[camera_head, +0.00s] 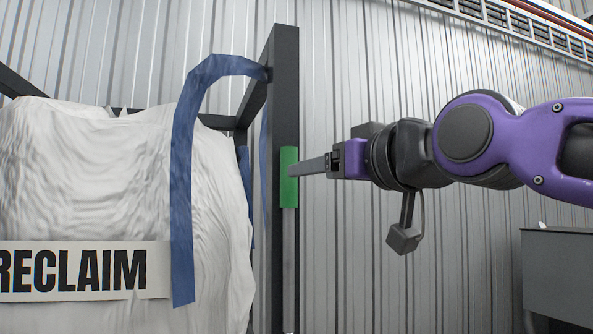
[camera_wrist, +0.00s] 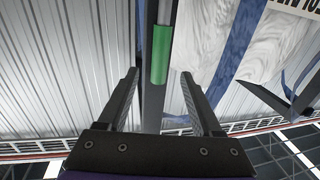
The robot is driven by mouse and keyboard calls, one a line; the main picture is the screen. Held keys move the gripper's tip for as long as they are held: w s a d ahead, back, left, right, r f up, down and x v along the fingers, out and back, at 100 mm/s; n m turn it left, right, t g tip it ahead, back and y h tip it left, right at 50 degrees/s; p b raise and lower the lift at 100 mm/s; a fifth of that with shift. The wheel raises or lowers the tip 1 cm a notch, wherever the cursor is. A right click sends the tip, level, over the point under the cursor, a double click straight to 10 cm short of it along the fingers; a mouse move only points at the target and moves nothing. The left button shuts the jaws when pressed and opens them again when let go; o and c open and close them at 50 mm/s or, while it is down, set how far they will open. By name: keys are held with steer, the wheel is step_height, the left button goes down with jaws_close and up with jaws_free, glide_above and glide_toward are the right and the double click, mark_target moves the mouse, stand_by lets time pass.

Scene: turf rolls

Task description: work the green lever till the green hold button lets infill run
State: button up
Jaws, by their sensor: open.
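The green lever shows as a green grip (camera_head: 289,178) on a thin grey upright rod beside a dark frame post. It also shows in the wrist view (camera_wrist: 161,56), upper centre. My gripper (camera_head: 299,169) comes in level from the right, its fingertips overlapping the grip's right edge in the head view. In the wrist view my gripper (camera_wrist: 160,74) is open, one finger on each side of the lever's line, with gaps on both sides. The grip lies around or just beyond the fingertips; I cannot tell whether they touch it. No green hold button is visible.
A white bulk bag (camera_head: 110,200) with a RECLAIM label (camera_head: 85,270) and a blue strap (camera_head: 183,190) hangs left of the dark post (camera_head: 284,90). A grey cabinet (camera_head: 560,275) stands at lower right. A corrugated wall is behind.

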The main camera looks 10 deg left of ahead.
steer(key=p+x, duration=0.1)
steer(key=x, duration=0.6)
steer(key=shift+c, duration=0.4)
jaws_close()
stand_by(1.0)
